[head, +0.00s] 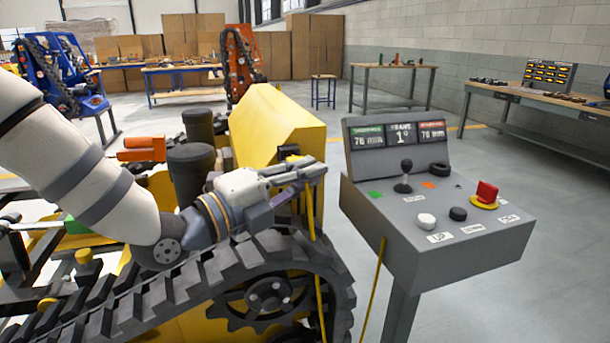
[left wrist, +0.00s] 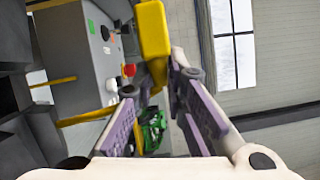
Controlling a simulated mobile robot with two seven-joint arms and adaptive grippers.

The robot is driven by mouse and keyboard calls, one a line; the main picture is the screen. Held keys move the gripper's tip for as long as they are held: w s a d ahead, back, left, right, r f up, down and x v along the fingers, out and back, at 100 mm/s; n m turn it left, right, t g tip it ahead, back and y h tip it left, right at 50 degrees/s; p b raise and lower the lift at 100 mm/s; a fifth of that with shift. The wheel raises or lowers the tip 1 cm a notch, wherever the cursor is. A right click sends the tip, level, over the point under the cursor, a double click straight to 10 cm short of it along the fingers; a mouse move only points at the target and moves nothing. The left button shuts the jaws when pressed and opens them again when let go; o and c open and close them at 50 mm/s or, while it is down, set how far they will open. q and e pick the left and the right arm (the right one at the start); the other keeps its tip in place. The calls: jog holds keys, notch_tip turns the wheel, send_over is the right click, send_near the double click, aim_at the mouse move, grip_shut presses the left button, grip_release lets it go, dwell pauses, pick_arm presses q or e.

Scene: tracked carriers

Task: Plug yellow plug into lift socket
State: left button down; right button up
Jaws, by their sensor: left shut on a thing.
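My left gripper (head: 316,172) reaches in from the left above the black track, pointing right toward the grey control console (head: 420,240). It is shut on a yellow block, which I take for the yellow plug (left wrist: 153,32); it shows between the fingertips (left wrist: 158,82) in the left wrist view. In the head view the fingers hide most of the plug, and a yellow cable (head: 311,215) hangs below them. A dark fitting (head: 288,153) sits on the yellow carrier body behind the gripper. I cannot tell whether it is the lift socket. My right gripper is not in view.
The console carries a joystick (head: 404,178), white and black buttons, and a red stop button (head: 486,193). A second yellow cable (head: 374,285) runs down beside it. The tracked carrier (head: 280,125) fills the left and centre. Open floor lies right of the console; workbenches (head: 394,67) stand behind.

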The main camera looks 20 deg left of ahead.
pick_arm(q)
jog(key=shift+w, duration=0.1)
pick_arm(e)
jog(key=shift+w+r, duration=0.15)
pick_arm(q)
jog(key=shift+a, duration=0.1)
jog(key=shift+w+a, duration=0.5)
jog(key=shift+w, duration=0.3)
jog(key=shift+m+h, duration=0.3)
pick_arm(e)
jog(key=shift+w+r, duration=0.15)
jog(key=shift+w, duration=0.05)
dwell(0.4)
pick_arm(q)
jog(key=shift+w+a, duration=0.15)
jog(key=shift+w, duration=0.05)
dwell(0.4)
